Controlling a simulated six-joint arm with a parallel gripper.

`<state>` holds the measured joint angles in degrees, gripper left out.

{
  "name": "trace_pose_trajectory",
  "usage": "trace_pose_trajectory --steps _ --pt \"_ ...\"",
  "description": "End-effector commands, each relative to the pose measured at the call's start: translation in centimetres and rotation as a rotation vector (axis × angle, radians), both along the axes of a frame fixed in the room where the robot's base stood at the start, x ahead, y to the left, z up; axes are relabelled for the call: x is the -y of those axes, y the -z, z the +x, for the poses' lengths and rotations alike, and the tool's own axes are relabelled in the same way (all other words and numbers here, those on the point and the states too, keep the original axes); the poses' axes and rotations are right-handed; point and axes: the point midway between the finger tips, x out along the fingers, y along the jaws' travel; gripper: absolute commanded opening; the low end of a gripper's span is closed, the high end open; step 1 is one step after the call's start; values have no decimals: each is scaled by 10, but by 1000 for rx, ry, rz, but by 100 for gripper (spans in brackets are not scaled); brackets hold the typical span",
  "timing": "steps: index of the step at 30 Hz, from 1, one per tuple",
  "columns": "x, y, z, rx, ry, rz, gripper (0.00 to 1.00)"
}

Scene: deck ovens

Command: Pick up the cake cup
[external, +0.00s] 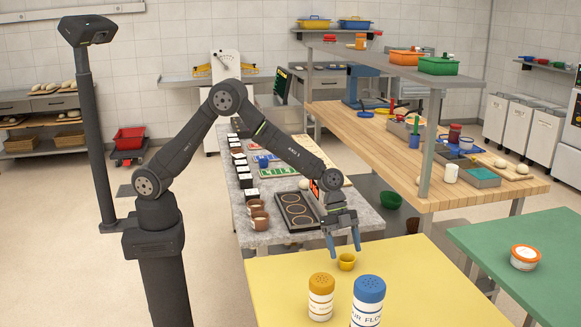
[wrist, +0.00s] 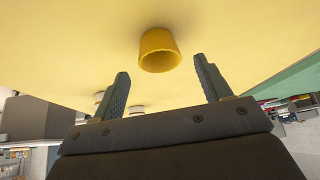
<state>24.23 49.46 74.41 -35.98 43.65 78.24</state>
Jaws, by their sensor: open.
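A small yellow cup (external: 347,261), which looks like the cake cup, stands on the yellow table (external: 410,285) near its back edge. It also shows in the wrist view (wrist: 160,50), ahead of and between my fingertips. My gripper (external: 343,246) is open and empty, with its two blue-grey fingers pointing down just above the cup. In the wrist view the fingers of my gripper (wrist: 163,75) are wide apart, and the cup is clear of both. The inside of the cup is hard to make out.
An orange-lidded shaker (external: 321,297) and a blue-lidded shaker (external: 368,300) stand on the yellow table in front of the cup. A green table (external: 525,240) with a white and orange tub (external: 525,257) is at the right. The grey counter (external: 262,222) lies behind.

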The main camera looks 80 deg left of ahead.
Motion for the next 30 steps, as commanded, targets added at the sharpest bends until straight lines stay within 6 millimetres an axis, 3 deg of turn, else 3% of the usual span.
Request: trace_pose_trajectory --steps 6,14,15,22,30 --pt "14 30 3 -2 2 2 70" --pt "17 35 4 1 0 1 70" --pt "17 35 4 1 0 1 68" --pt "17 35 4 0 0 1 25" --pt "17 34 4 0 1 1 24"
